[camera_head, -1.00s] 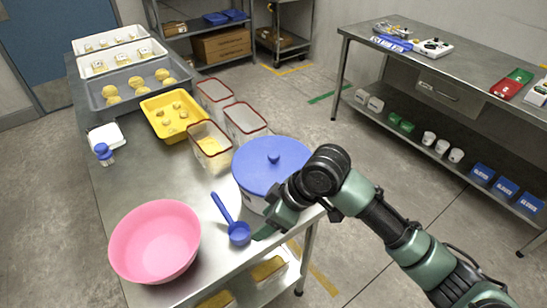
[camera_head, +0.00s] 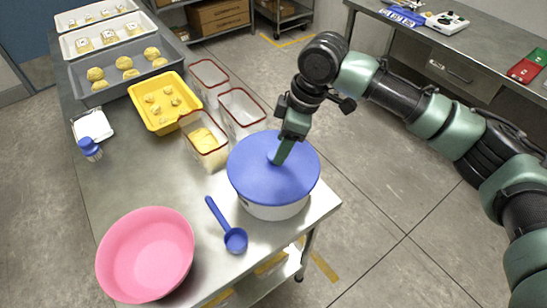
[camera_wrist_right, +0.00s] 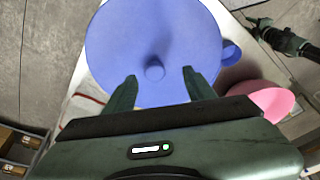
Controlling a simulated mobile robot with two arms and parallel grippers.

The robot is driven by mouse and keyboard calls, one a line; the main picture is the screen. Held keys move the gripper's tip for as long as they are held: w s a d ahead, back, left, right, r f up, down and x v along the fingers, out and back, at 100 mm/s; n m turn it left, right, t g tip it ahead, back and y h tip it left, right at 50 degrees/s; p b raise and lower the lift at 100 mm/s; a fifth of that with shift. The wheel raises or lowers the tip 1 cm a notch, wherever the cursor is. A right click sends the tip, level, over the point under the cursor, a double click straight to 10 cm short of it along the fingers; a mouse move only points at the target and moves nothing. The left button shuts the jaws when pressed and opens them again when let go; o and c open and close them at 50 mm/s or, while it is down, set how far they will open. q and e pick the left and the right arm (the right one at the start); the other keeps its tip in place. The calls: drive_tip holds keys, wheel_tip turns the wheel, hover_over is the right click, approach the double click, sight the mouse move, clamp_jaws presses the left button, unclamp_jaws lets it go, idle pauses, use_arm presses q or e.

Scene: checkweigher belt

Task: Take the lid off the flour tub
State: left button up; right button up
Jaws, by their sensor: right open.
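The flour tub (camera_head: 272,211) is white and round and stands near the right edge of the steel table. Its blue lid (camera_head: 255,183) lies on top, with a small round knob at the centre. My right gripper (camera_head: 277,160) is above the lid, pointing down at the knob. In the right wrist view the lid (camera_wrist_right: 150,50) fills the upper middle, and the knob (camera_wrist_right: 155,72) sits between the two open fingers of the gripper (camera_wrist_right: 158,82). The fingers appear apart from the knob.
A blue scoop (camera_head: 235,240) lies left of the tub, and a pink bowl (camera_head: 146,255) stands at the front left. Clear bins with red rims (camera_head: 204,140) stand behind the tub. A yellow tray (camera_head: 164,102) is further back. The table middle (camera_head: 150,180) is clear.

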drive_tip(key=shift+a+f+p, duration=0.3)
drive_tip(key=shift+f, duration=0.1)
drive_tip(key=f, duration=0.2)
drive_tip(key=w+a, duration=0.1)
drive_tip(key=shift+f+p, duration=0.4)
drive_tip(key=shift+a+f, duration=0.1)
drive_tip(key=shift+f, duration=0.5)
drive_tip(key=shift+w, duration=0.1)
clamp_jaws()
use_arm(q)
drive_tip(key=shift+s+r, duration=0.7)
drive_tip(key=shift+r, duration=0.15)
use_arm(e)
drive_tip(key=shift+r, duration=0.15)
